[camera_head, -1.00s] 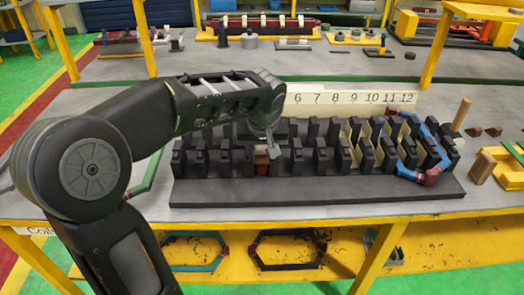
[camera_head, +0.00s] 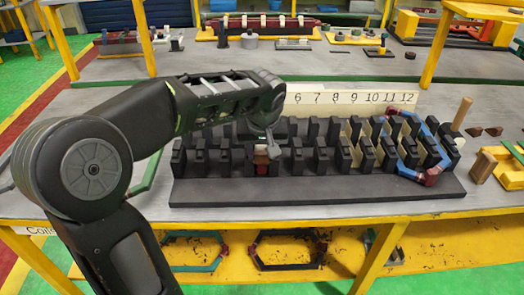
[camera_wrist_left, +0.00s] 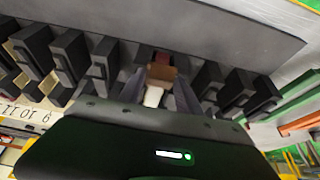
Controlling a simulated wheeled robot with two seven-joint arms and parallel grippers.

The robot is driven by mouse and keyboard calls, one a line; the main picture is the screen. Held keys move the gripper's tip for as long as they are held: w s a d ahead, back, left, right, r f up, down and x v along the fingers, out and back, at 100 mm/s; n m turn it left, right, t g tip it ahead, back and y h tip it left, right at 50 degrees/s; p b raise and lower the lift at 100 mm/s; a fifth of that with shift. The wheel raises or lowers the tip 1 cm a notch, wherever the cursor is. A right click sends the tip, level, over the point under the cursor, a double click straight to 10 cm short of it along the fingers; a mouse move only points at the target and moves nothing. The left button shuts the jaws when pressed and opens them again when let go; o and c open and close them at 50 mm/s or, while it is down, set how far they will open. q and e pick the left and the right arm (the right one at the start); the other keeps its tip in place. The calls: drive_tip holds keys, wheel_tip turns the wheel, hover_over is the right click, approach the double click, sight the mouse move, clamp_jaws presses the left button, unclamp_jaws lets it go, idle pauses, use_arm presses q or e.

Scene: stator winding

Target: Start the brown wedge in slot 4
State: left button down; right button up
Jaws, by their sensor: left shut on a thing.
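The brown wedge (camera_head: 261,158) is at the front of the dark stator block (camera_head: 320,192), at a slot left of the middle. My left gripper (camera_head: 266,147) is over that slot with its fingers pointing down. In the left wrist view the brown wedge (camera_wrist_left: 162,72) lies between the two fingers of my left gripper (camera_wrist_left: 160,88), with a white piece (camera_wrist_left: 152,96) close to it. A dark red part (camera_wrist_left: 162,58) shows just beyond the wedge. My arm hides the lower slot numbers, and I cannot tell how far the wedge sits in the slot. My right gripper is out of view.
A number board (camera_head: 350,98) stands behind the block, with 6 to 12 readable. A blue coil (camera_head: 405,150) and cream liners (camera_head: 366,130) fill slots at the right.

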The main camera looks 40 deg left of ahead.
use_arm(q)
drive_tip(key=shift+w+a, duration=0.3)
drive_tip(key=c, duration=0.7)
unclamp_jaws()
drive_tip(key=shift+c, duration=0.2)
drive_tip(key=v, duration=0.7)
drive_tip(key=shift+r, duration=0.4)
drive_tip(key=shift+d, duration=0.15)
